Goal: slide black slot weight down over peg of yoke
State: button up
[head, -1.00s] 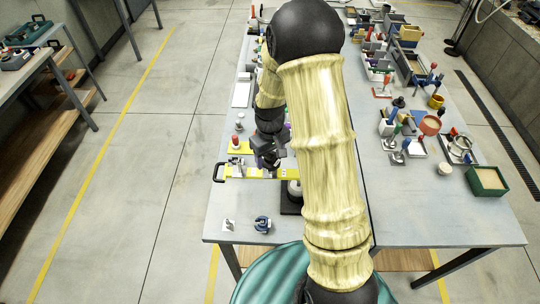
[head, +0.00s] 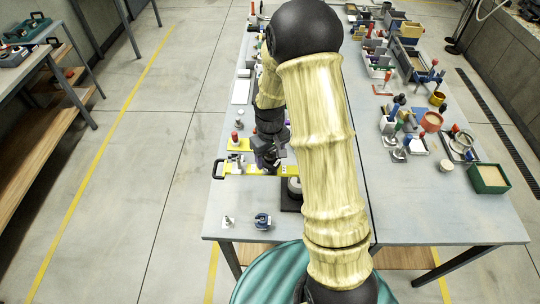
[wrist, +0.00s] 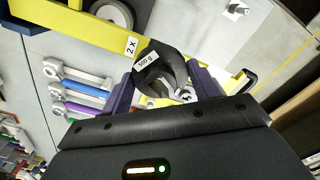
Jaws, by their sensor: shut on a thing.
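The black slot weight (wrist: 150,66) carries a white "500 g" label in the wrist view. My gripper (wrist: 163,82) is shut on it, with a purple finger on either side. The yellow yoke (wrist: 108,32) passes beneath and behind the weight, with a "2 X" label beside it. A small pale metal piece (wrist: 186,96) shows by the weight's lower right edge; I cannot tell whether it is the peg. In the head view my gripper (head: 268,160) is over the yoke (head: 236,168). Whether the weight is around a peg is hidden.
A black handle (head: 218,170) sticks out at the yoke's left end. A round grey-white part on a black base (head: 291,203) stands at its right, partly behind my arm. A blue part (head: 262,221) and a small metal part (head: 228,222) lie near the table's front edge.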

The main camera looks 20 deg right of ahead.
aim_at(270, 163)
jog(key=shift+f+b, duration=1.1)
jog(key=shift+f, duration=0.55)
jog(key=o, duration=1.4)
notch_tip(270, 163, up, 18)
jog(key=b, duration=0.3)
jog(key=shift+f, duration=0.25)
